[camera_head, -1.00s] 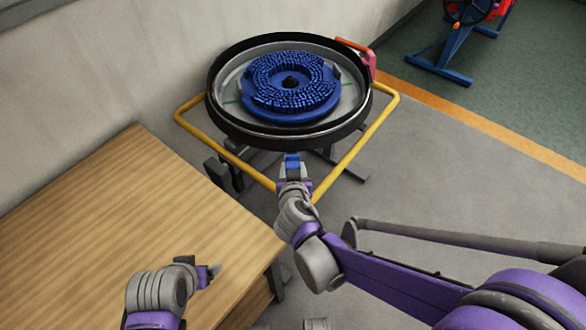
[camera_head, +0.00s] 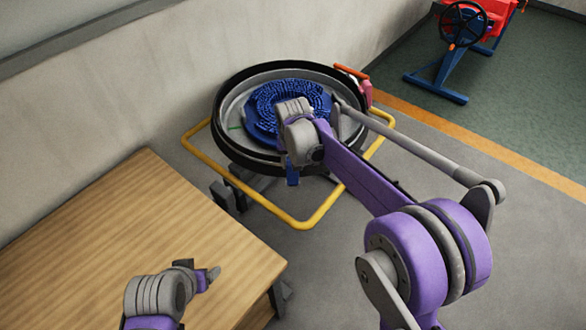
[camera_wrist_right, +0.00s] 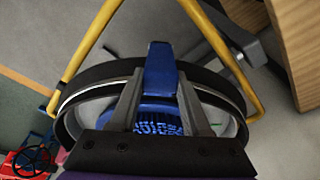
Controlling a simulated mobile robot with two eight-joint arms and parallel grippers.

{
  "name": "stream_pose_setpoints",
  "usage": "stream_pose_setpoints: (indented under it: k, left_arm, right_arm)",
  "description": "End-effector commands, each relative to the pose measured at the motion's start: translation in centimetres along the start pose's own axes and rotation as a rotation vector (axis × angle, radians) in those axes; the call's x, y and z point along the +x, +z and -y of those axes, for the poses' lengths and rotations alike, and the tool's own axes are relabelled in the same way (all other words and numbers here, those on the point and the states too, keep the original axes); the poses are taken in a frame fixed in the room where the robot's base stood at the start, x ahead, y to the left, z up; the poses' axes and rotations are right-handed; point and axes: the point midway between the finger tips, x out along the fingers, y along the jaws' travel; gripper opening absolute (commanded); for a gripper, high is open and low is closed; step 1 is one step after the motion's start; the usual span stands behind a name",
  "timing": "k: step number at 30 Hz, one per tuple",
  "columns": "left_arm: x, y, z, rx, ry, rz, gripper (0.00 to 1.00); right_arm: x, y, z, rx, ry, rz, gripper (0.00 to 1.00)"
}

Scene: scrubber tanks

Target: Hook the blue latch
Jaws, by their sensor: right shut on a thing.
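The blue latch (camera_head: 292,175) hangs at the front of the round tank, just below its black rim (camera_head: 240,157). In the right wrist view, the latch (camera_wrist_right: 160,65) stands between the fingers of my right gripper (camera_wrist_right: 160,84), which is shut on it. In the head view, my right wrist covers the fingers and the latch's upper part. I cannot tell whether the latch is hooked on the rim. My left gripper (camera_head: 208,276) is over the wooden table, away from the tank; its finger gap cannot be made out.
A yellow tube frame (camera_head: 305,222) surrounds the tank. A blue brush disc (camera_head: 268,105) lies inside it. The wooden table (camera_head: 120,230) stands at left, the wall behind. A red and blue stand (camera_head: 450,65) is at the back right.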

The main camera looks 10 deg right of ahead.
Motion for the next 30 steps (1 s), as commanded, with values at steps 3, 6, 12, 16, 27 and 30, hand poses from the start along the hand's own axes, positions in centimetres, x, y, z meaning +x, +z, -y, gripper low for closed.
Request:
stream_pose_setpoints:
  k: [3, 6, 12, 16, 27, 30]
  left_arm:
    - [-0.5, -0.5, 0.0, 0.000, 0.000, -0.004, 0.78]
    - [-0.7, -0.7, 0.0, 0.000, 0.000, -0.006, 0.78]
    - [-1.1, -1.1, 0.0, 0.000, 0.000, -0.009, 0.78]
    - [-1.2, -1.3, 0.0, 0.000, 0.000, -0.011, 0.78]
    - [-1.3, -1.4, 0.0, 0.000, 0.000, -0.012, 0.78]
    - [-1.3, -1.4, 0.0, 0.000, 0.000, -0.012, 0.78]
  right_arm:
    - [0.1, -1.4, 0.0, 0.001, 0.000, 0.091, 0.00]
    - [0.3, -2.1, 0.0, 0.001, 0.000, 0.162, 0.00]
    - [0.8, -3.0, 0.0, 0.001, 0.001, 0.265, 0.00]
    - [1.0, -3.4, 0.0, 0.001, 0.001, 0.306, 0.00]
    - [1.2, -3.6, 0.0, 0.001, 0.001, 0.343, 0.00]
    - [1.2, -3.6, 0.0, 0.001, 0.001, 0.344, 0.00]
